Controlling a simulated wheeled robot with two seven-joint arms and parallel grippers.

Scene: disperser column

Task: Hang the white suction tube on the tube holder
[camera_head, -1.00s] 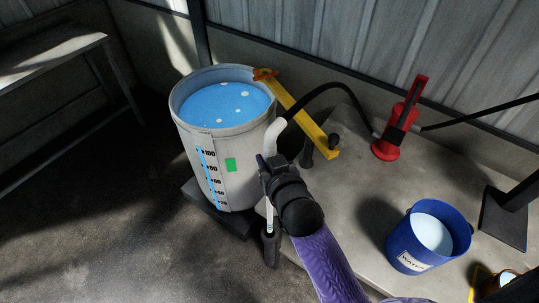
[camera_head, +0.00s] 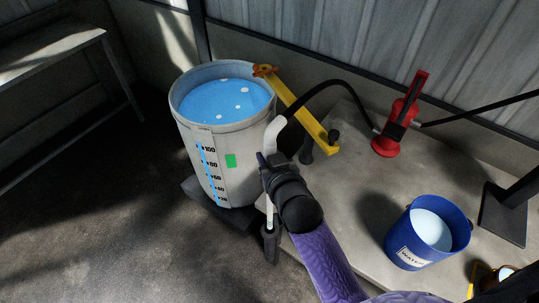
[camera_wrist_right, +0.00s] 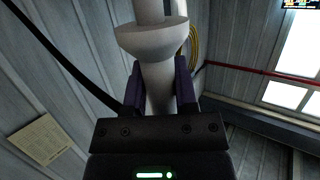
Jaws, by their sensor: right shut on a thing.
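The white suction tube (camera_head: 272,135) stands roughly upright in front of the barrel's right side, bent at its top into a black hose. My right gripper (camera_head: 270,175) is shut around its shaft below the bend. In the right wrist view the tube (camera_wrist_right: 150,38), with a wide white collar, rises from between the fingers (camera_wrist_right: 159,88). A dark cylindrical piece (camera_head: 271,243) is at the tube's lower end; I cannot tell whether it is part of the tube. I cannot identify the tube holder for certain. My left gripper is not in view.
A grey barrel (camera_head: 212,170) of blue liquid has a yellow bar (camera_head: 303,117) running from its rim. A red pump (camera_head: 393,135) joins the black hose (camera_head: 320,98). A blue bucket (camera_head: 412,248) stands on the concrete slab. Floor at left is open.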

